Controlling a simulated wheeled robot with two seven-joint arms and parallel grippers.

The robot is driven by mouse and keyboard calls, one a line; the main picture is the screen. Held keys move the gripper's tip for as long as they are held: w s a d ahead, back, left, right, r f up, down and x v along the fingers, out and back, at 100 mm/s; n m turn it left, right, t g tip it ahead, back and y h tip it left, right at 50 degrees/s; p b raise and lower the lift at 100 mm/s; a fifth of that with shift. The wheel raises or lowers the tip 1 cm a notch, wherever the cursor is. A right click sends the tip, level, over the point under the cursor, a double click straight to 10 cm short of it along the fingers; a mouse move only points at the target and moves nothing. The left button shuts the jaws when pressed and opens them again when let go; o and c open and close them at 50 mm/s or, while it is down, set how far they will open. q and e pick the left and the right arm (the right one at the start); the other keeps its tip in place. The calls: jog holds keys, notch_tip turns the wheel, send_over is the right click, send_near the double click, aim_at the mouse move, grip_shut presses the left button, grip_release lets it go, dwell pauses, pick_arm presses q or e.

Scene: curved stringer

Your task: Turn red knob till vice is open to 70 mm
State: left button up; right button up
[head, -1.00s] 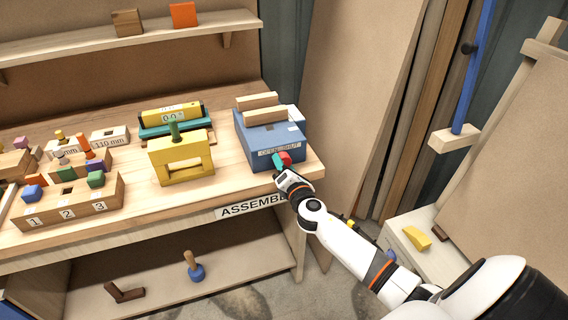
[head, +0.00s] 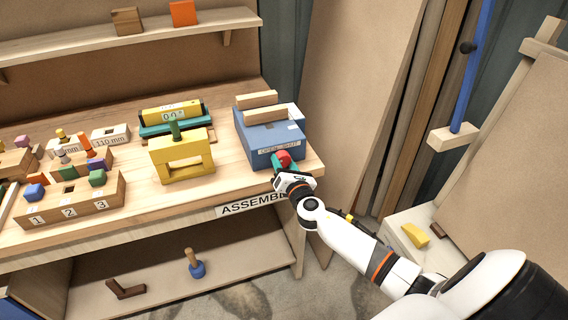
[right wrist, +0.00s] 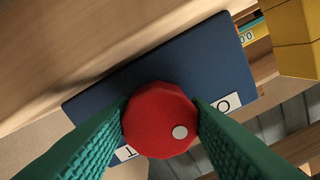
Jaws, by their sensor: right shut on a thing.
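The blue vice (head: 272,140) stands at the right end of the workbench, with two pale wooden jaws (head: 262,107) on top and a small gap between them. Its front carries a label (head: 280,146), partly covered in the right wrist view. The red knob (head: 284,156) is on the vice's front face. My left gripper is not in view.
A yellow block frame (head: 181,160) with a green handle and a yellow gauge reading 0.0° (head: 171,114) stand left of the vice. A numbered wooden rack (head: 70,205) is further left. A side table with a yellow piece (head: 415,235) is at right.

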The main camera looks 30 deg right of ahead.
jog(key=shift+f, duration=0.15)
jog(key=o, duration=1)
jog(key=shift+s, duration=0.1)
jog(key=b+v, duration=0.1)
jog(key=v, duration=1.1)
